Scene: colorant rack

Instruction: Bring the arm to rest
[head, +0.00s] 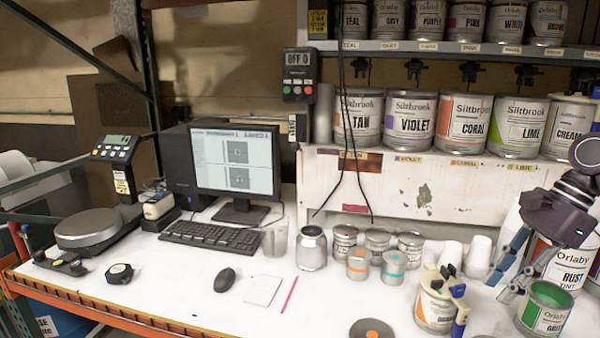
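My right gripper (498,289) comes in from the right edge, over the right end of the white bench. Its two blue-grey fingers point down and left and stand apart, with nothing seen between them. It is in front of the large can labelled Rust (571,263) and partly hides it. An open can with green paint (546,304) stands just below and right of the fingers. A can with an orange label (434,312), with clamp-like tools on its rim, stands to the left of the fingertips. My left gripper is not in view.
Several small cans and jars (312,249) stand mid-bench, with white cups (479,256) behind. A shelf above holds large cans (409,121). A monitor (235,162), keyboard (212,235) and scale (88,230) fill the left.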

